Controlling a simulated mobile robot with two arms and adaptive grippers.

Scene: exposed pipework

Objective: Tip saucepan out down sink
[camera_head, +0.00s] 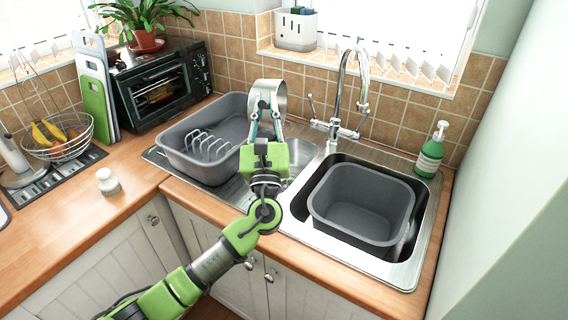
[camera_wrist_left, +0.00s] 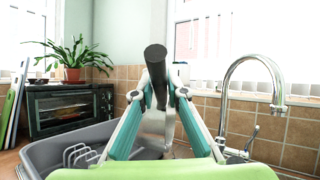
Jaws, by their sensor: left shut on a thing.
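My left gripper (camera_head: 264,112) is shut on the dark handle (camera_wrist_left: 155,62) of the saucepan, which shows upright between the fingers in the left wrist view (camera_wrist_left: 163,95). The silver saucepan (camera_head: 270,88) is held up above the drainer, behind the gripper and left of the tap. Its body is partly hidden by the gripper, so its contents do not show. The steel sink (camera_head: 430,220) is to the right, with a grey washing-up bowl (camera_head: 362,203) inside it. My right gripper is not in view.
A grey dish rack (camera_head: 180,158) stands on the drainer at left. The tall tap (camera_head: 340,95) rises behind the sink, also in the wrist view (camera_wrist_left: 279,92). A green soap bottle (camera_head: 430,152) stands at the back right corner. A toaster oven (camera_head: 165,85) and plant are at back left.

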